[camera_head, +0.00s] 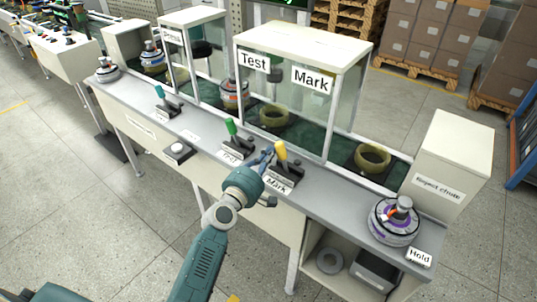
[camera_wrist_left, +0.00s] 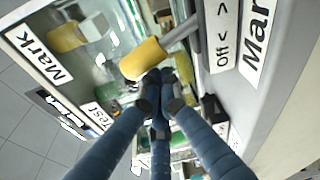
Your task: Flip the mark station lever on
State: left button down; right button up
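The mark station lever has a yellow handle (camera_head: 281,152) on a dark base, behind a "Mark" label (camera_head: 276,186). It tilts slightly up and left in the head view. In the left wrist view the yellow handle (camera_wrist_left: 143,58) is close ahead of the fingertips, beside a plate (camera_wrist_left: 222,38) reading "Off". My left gripper (camera_head: 265,157) is just left of the handle. In the wrist view its blue fingers (camera_wrist_left: 158,88) converge and their dark tips are together, with nothing visible between them. Whether the tips touch the handle is unclear. My right gripper is not in view.
A green lever (camera_head: 231,128) and a teal lever (camera_head: 160,92) stand further left on the counter. The glass-sided Test and Mark enclosure (camera_head: 300,45) rises behind. A hub motor (camera_head: 394,220) sits right, near the "Hold" label and reject chute (camera_head: 447,160).

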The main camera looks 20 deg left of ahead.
pick_arm(q)
jog(key=shift+d, duration=0.15)
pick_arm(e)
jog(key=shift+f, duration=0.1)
pick_arm(q)
jog(key=m, duration=0.1)
jog(key=d+r+m, duration=0.1)
jog(key=shift+s+d+m+b, duration=0.2)
jog(key=shift+s+m+b, duration=0.1)
jog(key=shift+m+b, duration=0.1)
jog(key=shift+s+d+r+m+t, duration=0.1)
jog(key=shift+s+d+m+t, duration=0.1)
jog(key=shift+d+m, duration=0.4)
jog(key=shift+s+d+r+m+t, duration=0.2)
jog(key=shift+d+m, duration=0.1)
jog(key=shift+m, duration=0.55)
jog(key=shift+s+d+r+m+t, duration=0.1)
jog(key=shift+d+m+t, duration=0.1)
jog(key=shift+d+m, duration=0.4)
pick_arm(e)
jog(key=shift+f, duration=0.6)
pick_arm(q)
jog(key=shift+a, duration=0.15)
